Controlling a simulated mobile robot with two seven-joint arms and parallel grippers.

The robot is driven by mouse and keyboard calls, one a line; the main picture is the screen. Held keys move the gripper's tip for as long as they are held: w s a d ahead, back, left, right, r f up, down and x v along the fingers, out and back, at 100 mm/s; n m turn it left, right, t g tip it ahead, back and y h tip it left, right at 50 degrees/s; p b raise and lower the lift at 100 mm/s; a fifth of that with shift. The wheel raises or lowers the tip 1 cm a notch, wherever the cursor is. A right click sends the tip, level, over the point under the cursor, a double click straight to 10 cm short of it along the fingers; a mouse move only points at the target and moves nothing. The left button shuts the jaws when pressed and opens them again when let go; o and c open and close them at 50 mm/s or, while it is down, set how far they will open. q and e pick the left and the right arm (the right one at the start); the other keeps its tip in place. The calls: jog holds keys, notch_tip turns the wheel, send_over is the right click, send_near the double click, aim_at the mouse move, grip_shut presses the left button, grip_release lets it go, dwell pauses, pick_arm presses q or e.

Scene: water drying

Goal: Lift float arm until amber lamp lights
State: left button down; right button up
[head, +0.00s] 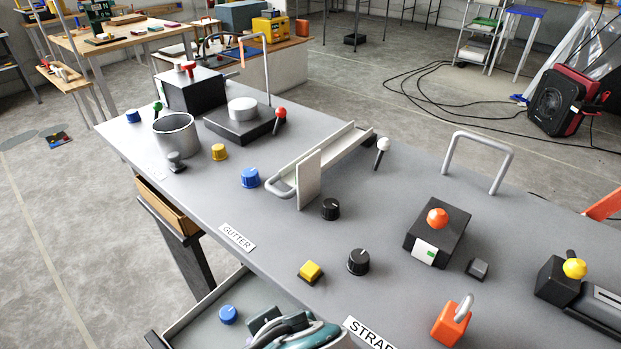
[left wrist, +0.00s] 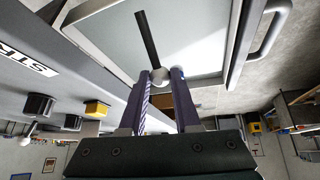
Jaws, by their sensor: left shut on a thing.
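My left gripper (left wrist: 160,80) is shut on a white ball (left wrist: 160,76) at the end of a black rod (left wrist: 148,38) in the left wrist view. The rod lies over a pale, shallow tray (left wrist: 95,38). I take the rod and ball for the float arm, but its pivot is not clear. In the head view the gripper's fingers and this ball do not show. I cannot pick out the amber lamp for sure. An orange dome (head: 437,217) sits on a black box, and I cannot tell if it is lit. My right gripper is not in view.
The grey bench (head: 290,145) carries several knobs, a metal cup (head: 176,136), a gutter channel (head: 335,152) and a yellow button (head: 311,271). An open drawer (head: 185,330) lies below its front edge.

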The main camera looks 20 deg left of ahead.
pick_arm(q)
jog(key=shift+d+r+y, duration=0.1)
jog(key=shift+d+y, duration=0.05)
jog(key=shift+y, duration=0.15)
jog(key=c, duration=0.6)
grip_release()
jog(key=shift+c, duration=0.2)
jog(key=p+v, duration=0.2)
jog(key=v, duration=0.8)
jog(key=shift+s, duration=0.15)
